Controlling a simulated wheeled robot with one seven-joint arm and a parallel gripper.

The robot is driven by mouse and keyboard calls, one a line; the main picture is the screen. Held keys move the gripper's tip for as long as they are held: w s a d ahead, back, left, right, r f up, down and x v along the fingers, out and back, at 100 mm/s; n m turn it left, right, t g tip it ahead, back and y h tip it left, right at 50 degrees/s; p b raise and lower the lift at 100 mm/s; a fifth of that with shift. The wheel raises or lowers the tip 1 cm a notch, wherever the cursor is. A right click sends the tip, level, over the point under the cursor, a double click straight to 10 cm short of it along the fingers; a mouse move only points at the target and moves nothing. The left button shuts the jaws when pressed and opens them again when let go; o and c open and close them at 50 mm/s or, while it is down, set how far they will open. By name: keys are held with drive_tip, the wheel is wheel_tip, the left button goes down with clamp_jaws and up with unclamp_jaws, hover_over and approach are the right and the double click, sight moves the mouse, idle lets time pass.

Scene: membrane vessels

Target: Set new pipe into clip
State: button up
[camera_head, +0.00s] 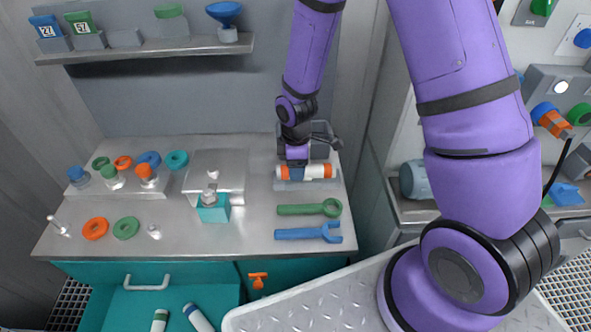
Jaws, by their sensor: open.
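A white pipe (320,171) with orange bands lies level in a grey cradle (290,185) at the right of the steel bench; I cannot tell if it is the new pipe. My gripper (298,160) is open, pointing down just above and behind this pipe. Its fingers are small and partly hidden, so I cannot tell whether they touch the pipe. Two white pipes lie in the open teal drawer, one with a green band (159,320) and one with a blue band (197,317). I cannot single out the clip with certainty.
A green wrench (308,209) and a blue wrench (308,233) lie in front of the cradle. A teal block (213,210), coloured rings (95,228) and capped vessels (112,177) stand to the left. A shelf (150,50) hangs behind. The bench's front middle is clear.

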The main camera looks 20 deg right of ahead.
wheel_tip(320, 180, up, 9)
drive_tip(key=shift+f, duration=0.2)
idle(0.6)
